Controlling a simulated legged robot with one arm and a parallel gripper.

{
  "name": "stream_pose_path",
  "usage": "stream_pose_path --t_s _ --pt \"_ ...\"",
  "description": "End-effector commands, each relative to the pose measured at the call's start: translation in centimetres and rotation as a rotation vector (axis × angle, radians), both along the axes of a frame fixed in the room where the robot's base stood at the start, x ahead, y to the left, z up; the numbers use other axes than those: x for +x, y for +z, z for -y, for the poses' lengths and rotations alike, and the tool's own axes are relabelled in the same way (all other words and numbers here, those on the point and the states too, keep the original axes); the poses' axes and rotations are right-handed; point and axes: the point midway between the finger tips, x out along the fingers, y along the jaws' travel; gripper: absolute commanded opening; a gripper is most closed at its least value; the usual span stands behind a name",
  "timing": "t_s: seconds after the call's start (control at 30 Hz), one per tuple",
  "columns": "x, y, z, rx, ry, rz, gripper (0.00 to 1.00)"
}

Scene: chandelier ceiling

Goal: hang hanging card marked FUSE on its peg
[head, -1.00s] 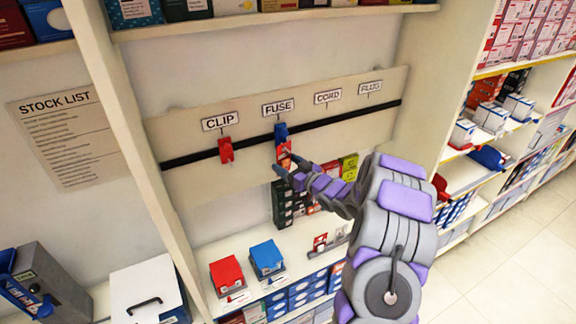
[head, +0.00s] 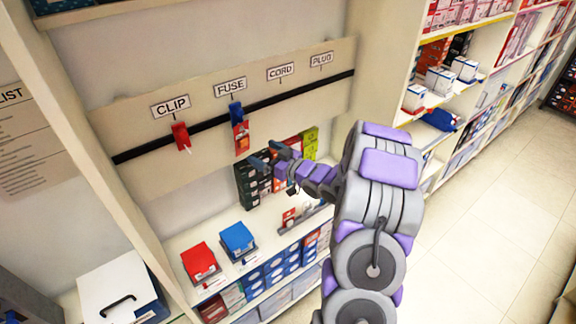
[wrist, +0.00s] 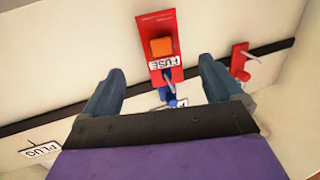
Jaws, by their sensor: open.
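The red card marked FUSE (head: 242,139), with an orange patch, hangs at the blue peg (head: 236,111) under the FUSE label (head: 230,88). In the wrist view the card (wrist: 160,48) appears upside down, its top edge at the blue peg (wrist: 168,93). A thin peg end shows in front of the card's top, though the hole itself is too small to make out. My gripper (head: 266,155) is open and empty, to the lower right of the card and apart from it. In the wrist view the card shows between the spread fingers.
A red peg (head: 181,136) under the CLIP label (head: 171,106) is left of the card. The CORD (head: 280,72) and PLUG (head: 321,60) labels are to the right. Below stand a red box (head: 200,262), a blue box (head: 237,240) and stacked dark boxes (head: 250,182).

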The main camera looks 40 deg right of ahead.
Motion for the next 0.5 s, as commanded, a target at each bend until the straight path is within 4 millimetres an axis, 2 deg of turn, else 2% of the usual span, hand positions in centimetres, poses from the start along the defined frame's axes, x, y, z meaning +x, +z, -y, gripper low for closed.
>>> stream_pose_path --t_s 0.2,0.5 --pt "-3.9 0.0 1.4 -0.002 -0.005 -0.004 0.93" --pt "-7.8 0.0 2.5 -0.002 -0.002 -0.005 0.93"
